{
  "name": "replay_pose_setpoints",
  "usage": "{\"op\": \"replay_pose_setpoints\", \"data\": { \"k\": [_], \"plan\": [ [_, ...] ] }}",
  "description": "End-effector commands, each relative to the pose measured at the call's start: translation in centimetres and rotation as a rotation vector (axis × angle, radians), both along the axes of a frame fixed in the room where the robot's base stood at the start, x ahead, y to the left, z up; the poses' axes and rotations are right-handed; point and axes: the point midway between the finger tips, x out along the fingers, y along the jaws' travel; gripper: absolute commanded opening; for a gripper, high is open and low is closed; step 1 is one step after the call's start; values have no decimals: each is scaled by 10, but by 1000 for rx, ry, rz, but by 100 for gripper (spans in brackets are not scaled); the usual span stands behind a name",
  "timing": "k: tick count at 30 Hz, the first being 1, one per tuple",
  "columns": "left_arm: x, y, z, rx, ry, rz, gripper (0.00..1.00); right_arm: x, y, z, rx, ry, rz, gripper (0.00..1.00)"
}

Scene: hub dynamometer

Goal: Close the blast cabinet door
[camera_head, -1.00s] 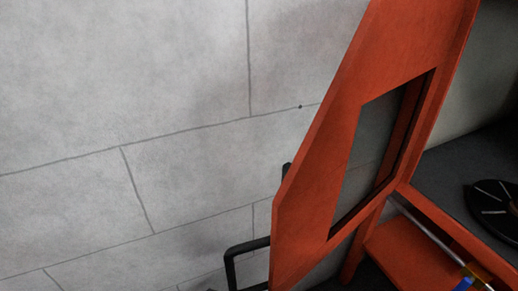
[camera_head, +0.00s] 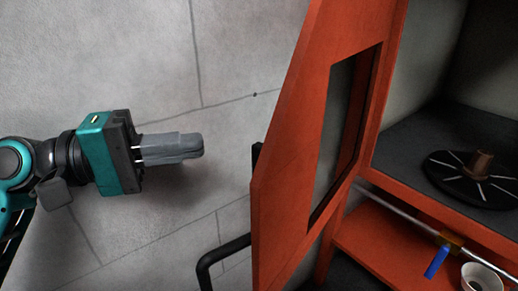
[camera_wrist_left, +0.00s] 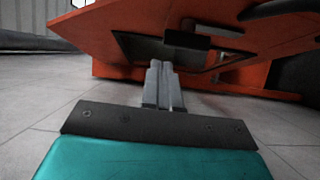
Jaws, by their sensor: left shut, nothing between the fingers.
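The orange blast cabinet door (camera_head: 290,170) stands open in the head view, swung out to the left of the cabinet opening, with a dark window (camera_head: 345,135) in it. A black handle (camera_head: 257,158) shows at the door's outer edge. My left gripper (camera_head: 202,144) is shut and empty, left of the door and apart from it, fingers pointing right. In the left wrist view the shut fingers (camera_wrist_left: 161,66) point toward the orange door (camera_wrist_left: 90,30), and a dark handle bar (camera_wrist_left: 186,40) shows just beyond their tips. My right gripper is not in view.
Inside the orange cabinet (camera_head: 390,215) a black turntable (camera_head: 470,180) holds a brown hub.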

Motion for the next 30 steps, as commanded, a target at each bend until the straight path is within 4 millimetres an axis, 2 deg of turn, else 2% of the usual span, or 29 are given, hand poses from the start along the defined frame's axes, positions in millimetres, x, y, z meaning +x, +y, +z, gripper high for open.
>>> {"op": "replay_pose_setpoints", "data": {
  "k": [3, 8, 15, 21, 25, 30],
  "plan": [
    [-12, -1, 12, -9, 21, -62, 0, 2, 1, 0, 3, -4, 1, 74],
    [-14, -13, 16, -14, 29, -79, 0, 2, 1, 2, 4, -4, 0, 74],
    [-9, -57, 17, -16, 26, -78, 0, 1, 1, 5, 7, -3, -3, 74],
    [-5, -87, 16, -15, 27, -75, 0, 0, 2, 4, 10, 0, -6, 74],
    [-3, -97, 15, -15, 28, -74, 0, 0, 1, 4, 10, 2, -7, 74],
    [-3, -100, 15, -13, 28, -73, 0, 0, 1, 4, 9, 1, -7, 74]
  ]
}}
